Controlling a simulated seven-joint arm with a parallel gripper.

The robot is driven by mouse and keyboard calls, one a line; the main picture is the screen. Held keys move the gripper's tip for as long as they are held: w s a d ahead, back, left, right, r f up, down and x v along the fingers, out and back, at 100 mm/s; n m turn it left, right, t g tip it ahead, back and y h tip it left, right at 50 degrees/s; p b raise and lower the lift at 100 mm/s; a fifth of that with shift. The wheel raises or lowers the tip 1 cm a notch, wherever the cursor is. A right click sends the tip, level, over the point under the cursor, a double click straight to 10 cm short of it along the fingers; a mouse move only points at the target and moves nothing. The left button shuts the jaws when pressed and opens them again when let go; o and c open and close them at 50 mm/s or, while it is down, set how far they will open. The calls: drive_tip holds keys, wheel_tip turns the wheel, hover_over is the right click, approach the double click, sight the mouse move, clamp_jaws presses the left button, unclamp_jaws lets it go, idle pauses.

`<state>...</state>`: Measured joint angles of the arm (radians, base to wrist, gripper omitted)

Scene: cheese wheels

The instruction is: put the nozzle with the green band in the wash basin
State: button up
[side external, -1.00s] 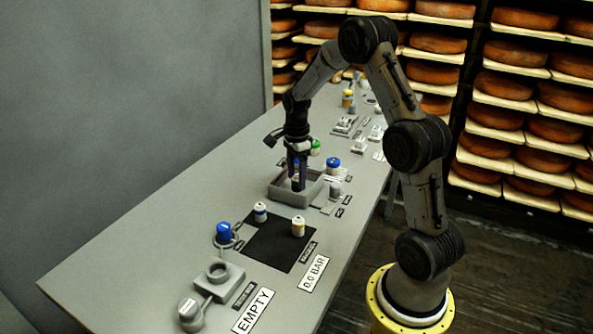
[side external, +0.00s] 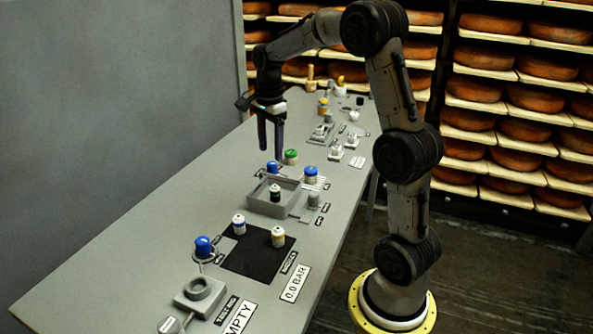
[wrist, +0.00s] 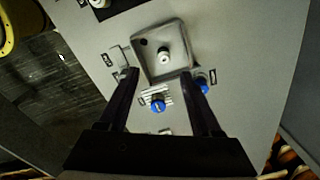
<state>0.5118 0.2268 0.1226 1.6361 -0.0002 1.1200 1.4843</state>
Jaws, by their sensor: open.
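The wash basin (side external: 257,206) is a grey square tray on the bench; it also shows in the wrist view (wrist: 179,77). A white-topped nozzle (side external: 275,193) with a dark band stands upright inside it; the band's colour is too small to tell surely. From above it shows as a white round top (wrist: 164,57), apart from the walls. My gripper (side external: 271,153) is open and empty, above and behind the basin in the side view. In the wrist view my gripper (wrist: 159,75) has its fingers apart with nothing between them.
A black mat (side external: 257,257) holds a blue-banded nozzle (side external: 238,225) and a yellow-banded nozzle (side external: 278,237). Blue-capped pots (side external: 310,175) (side external: 272,168) and a green-capped pot (side external: 291,156) stand around the basin's far side. Another blue cap (side external: 203,246) is near the mat. The bench's left side is clear.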

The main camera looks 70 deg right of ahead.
drive_tip(key=s+a+r+n+t, duration=0.1)
drive_tip(key=s+a+r+n, duration=0.35)
drive_tip(key=a, duration=0.25)
drive_tip(key=s+a+n+t, duration=0.4)
drive_tip(key=s+a+n, duration=0.9)
drive_tip(key=n, duration=0.5)
drive_tip(key=shift+s+a+f, duration=0.2)
drive_tip(key=shift+s+f, duration=0.1)
drive_tip(key=shift+s, duration=0.95)
